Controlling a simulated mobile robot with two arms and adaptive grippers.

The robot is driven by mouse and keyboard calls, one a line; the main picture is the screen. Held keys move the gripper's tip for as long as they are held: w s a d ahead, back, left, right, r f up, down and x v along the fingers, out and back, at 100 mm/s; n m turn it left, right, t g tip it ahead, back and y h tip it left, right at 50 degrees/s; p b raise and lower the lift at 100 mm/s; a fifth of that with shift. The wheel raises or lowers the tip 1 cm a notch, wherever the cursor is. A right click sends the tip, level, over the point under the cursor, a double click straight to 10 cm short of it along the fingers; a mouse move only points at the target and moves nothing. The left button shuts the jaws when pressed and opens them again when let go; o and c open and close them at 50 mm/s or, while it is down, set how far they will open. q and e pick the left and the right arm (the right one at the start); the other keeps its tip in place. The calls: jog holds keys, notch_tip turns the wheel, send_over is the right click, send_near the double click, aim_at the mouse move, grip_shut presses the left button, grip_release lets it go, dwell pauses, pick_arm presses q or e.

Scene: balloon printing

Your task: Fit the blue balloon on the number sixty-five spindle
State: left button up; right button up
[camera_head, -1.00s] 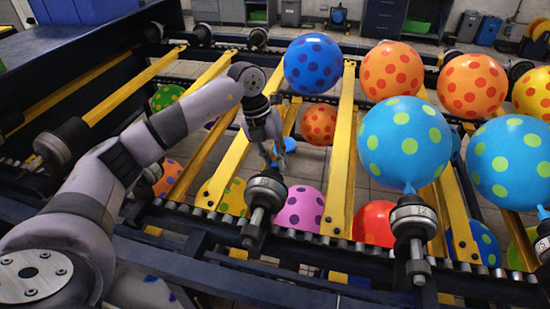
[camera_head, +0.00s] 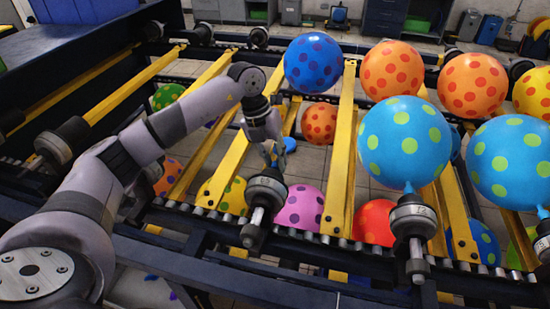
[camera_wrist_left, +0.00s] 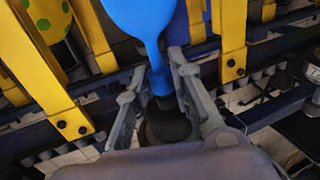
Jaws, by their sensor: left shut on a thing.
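My left gripper (camera_head: 270,150) is shut on the neck of the limp blue balloon (camera_wrist_left: 145,18), just above a dark spindle (camera_head: 265,192). In the left wrist view the gripper's fingers (camera_wrist_left: 160,70) stand on both sides of the balloon's narrow neck. The neck's lower end meets the dark top of the spindle (camera_wrist_left: 167,125); I cannot tell how far it is fitted over it. In the head view only a small blue part of the balloon (camera_head: 290,145) shows beside the fingers. The spindle's number is not readable. My right gripper is not in view.
Inflated light-blue balloons with green dots (camera_head: 404,140) sit on spindles to the right. A blue dotted balloon (camera_head: 314,63) and orange ones (camera_head: 392,71) stand on the far row. Yellow bars (camera_head: 342,150) run between the rows, close beside my gripper.

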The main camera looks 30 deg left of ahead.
pick_arm(q)
jog(key=shift+s+d, duration=0.1)
jog(key=shift+s, duration=0.3)
dwell(0.5)
jog(key=o, duration=0.8)
jog(key=p+v, duration=0.6)
jog(key=v, duration=0.3)
dwell(0.5)
